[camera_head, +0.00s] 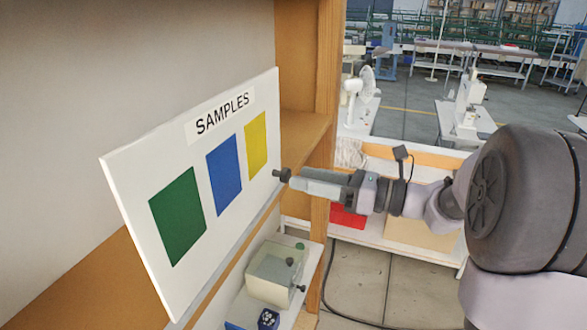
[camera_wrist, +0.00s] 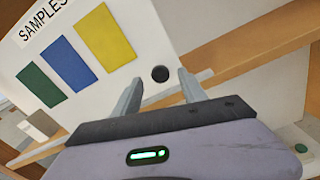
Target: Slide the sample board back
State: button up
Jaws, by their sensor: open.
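The sample board (camera_head: 225,128) is a white panel labelled SAMPLES with green, blue and yellow swatches, standing across the front of a wooden shelf. It also shows in the wrist view (camera_wrist: 125,20). A dark knob (camera_head: 281,175) sticks out near the board's right edge. In the wrist view the round black knob (camera_wrist: 160,73) appears between my fingertips. My gripper (camera_head: 297,181) is open and reaches toward the knob from the right; in the wrist view its two fingers (camera_wrist: 159,80) stand apart, one on either side of the knob. Whether the fingers touch it cannot be told.
The wooden shelf upright (camera_head: 325,120) stands just right of the board. A red item (camera_head: 347,217) lies on a low white bench behind my arm.

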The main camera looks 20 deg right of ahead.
aim_at(289, 175)
jog(key=x, duration=0.3)
jog(key=shift+w+a, duration=0.1)
jog(key=shift+a, duration=0.05)
grip_shut()
dwell(1.3)
